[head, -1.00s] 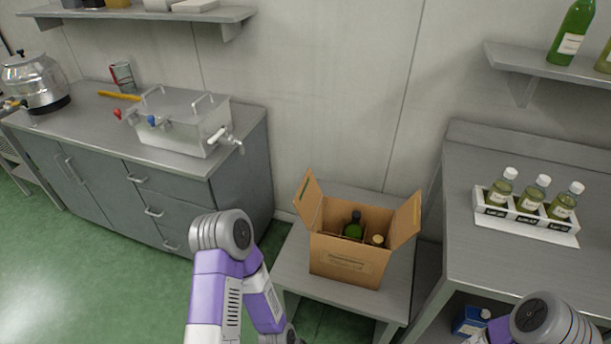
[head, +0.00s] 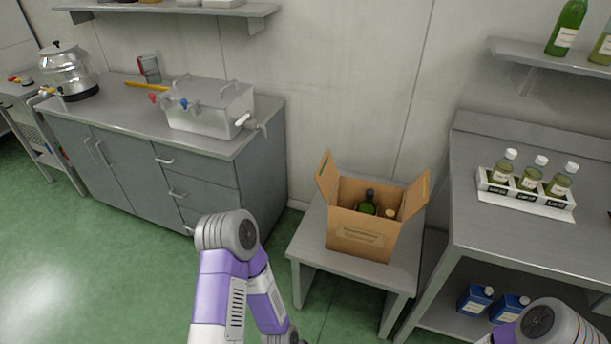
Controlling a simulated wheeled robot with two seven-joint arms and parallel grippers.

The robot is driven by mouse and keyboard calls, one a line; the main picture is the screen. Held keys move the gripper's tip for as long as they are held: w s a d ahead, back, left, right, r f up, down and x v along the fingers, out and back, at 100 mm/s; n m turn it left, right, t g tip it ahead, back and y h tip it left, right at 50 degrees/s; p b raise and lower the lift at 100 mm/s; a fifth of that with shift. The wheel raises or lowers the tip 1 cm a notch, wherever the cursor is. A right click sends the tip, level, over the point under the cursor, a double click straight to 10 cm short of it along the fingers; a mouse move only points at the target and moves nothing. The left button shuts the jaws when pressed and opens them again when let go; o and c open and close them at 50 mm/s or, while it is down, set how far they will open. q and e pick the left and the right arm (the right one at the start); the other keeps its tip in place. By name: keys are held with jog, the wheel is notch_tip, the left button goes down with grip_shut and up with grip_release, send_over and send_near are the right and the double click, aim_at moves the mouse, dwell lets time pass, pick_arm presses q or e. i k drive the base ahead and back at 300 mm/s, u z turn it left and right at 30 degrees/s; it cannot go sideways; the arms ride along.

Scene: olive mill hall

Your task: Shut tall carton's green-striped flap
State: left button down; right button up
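The tall carton (head: 361,232) is a brown cardboard box standing upright on a low grey table, with a printed label on its front. Its left flap (head: 327,177) and right flap (head: 416,194) stand open, raised and tilted outward. I cannot make out a green stripe on either flap. A dark green bottle (head: 367,206) and a second bottle with a tan cap (head: 390,213) show inside. My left arm is at the lower middle and my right arm at the lower right, both apart from the carton.
The low grey table (head: 307,245) has bare room left of the carton. At right, a steel bench (head: 480,232) holds a white rack (head: 527,199) of three bottles, with blue containers (head: 475,301) below. At left stands a cabinet (head: 140,180) with a steel tank (head: 211,107). Green floor lies open at left.

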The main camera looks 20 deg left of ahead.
aim_at(326, 176)
jog(key=u, duration=1.4)
jog(key=i, duration=0.85)
jog(key=z, duration=1.85)
